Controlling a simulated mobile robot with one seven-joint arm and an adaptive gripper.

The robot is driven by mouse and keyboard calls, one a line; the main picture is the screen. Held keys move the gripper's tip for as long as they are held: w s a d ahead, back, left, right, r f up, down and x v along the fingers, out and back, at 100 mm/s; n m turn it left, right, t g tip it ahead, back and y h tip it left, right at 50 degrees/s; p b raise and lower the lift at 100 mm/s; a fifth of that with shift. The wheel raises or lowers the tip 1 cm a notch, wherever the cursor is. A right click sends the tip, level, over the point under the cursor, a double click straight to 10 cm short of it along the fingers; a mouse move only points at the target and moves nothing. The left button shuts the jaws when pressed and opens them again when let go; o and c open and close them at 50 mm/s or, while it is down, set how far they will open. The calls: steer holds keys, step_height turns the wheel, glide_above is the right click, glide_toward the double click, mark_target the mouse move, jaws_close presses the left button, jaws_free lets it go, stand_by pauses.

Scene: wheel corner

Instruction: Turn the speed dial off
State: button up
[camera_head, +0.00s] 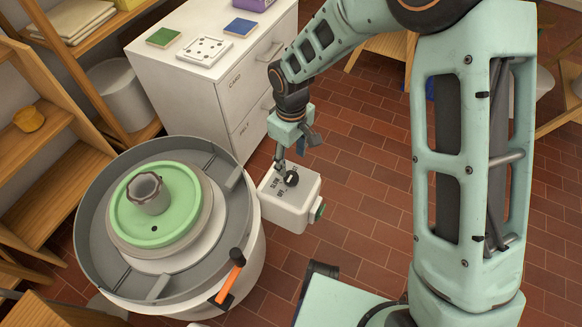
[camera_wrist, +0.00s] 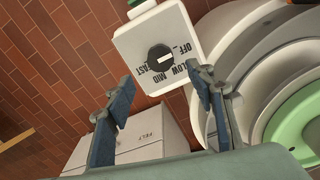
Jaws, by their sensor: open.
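The speed dial (camera_head: 291,178) is a round black knob on top of a white control box (camera_head: 291,211) fixed to the pottery wheel's side. In the wrist view the dial (camera_wrist: 160,58) has a white mark and sits among the printed words OFF, SLOW, MID and FAST. The mark lies on a slant; I cannot tell which word it points to. My gripper (camera_head: 291,160) is open and empty, just above the box near the dial. In the wrist view the fingers of my gripper (camera_wrist: 160,82) are spread, with the dial beyond the gap between them, apart from both.
The pottery wheel (camera_head: 88,228) has a grey basin and green disc (camera_head: 182,187). An orange-handled tool (camera_head: 232,267) rests on its rim. A white drawer cabinet (camera_head: 200,98) stands behind. Wooden shelves (camera_head: 55,190) are at left. Brick floor (camera_head: 365,150) is open at right.

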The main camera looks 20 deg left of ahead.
step_height(320, 180, up, 4)
stand_by(0.6)
